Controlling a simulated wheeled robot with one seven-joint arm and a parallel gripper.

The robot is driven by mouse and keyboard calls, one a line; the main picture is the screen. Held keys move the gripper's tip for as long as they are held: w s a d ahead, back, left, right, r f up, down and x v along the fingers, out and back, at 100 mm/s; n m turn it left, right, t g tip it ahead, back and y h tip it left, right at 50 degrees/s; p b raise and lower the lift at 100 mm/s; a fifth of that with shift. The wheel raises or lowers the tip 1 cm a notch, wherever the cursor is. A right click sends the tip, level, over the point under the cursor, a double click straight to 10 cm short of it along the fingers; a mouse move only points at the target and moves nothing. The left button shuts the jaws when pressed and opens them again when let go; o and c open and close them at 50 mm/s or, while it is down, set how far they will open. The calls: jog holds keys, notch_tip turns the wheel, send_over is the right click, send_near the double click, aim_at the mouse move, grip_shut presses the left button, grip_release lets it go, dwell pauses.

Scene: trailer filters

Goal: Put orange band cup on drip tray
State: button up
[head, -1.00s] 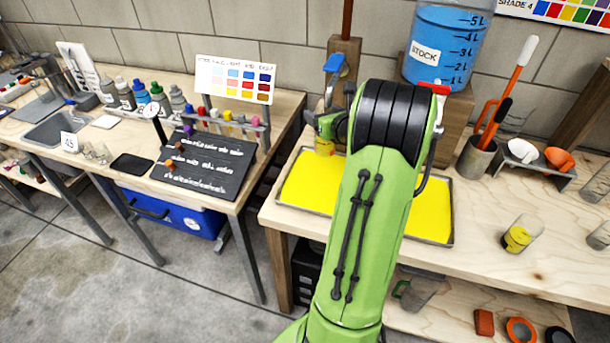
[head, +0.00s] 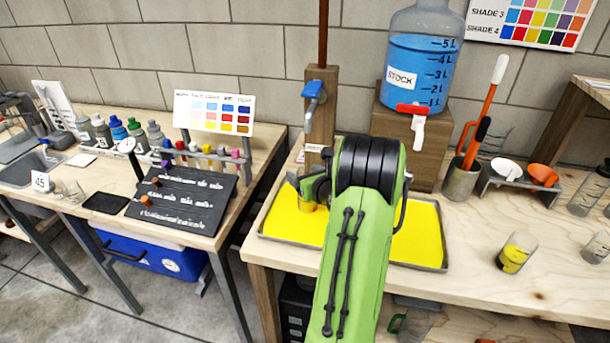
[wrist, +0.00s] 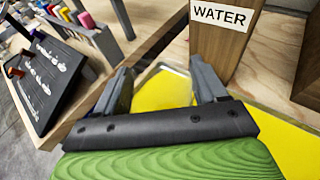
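The drip tray (head: 420,262) is a shallow grey-rimmed tray with a bright yellow surface on the right bench; it also shows in the wrist view (wrist: 290,150). A small clear cup with an orange-yellow band (head: 307,206) is at the tray's back left, just below my gripper (head: 308,186). In the wrist view, my gripper's fingers (wrist: 162,82) are spread apart, with what looks like the cup's clear rim (wrist: 174,68) between them, nearer the right finger. A gap shows by the left finger. My arm hides the middle of the tray.
A wooden post (head: 320,110) with a blue tap stands behind the tray; its WATER label (wrist: 220,14) is close to the right finger. The STOCK tank (head: 425,70) is on a wooden block. A yellow-banded cup (head: 514,254) stands at right. A black board (head: 183,203) lies on the left bench.

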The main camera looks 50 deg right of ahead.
jog(key=o, duration=0.3)
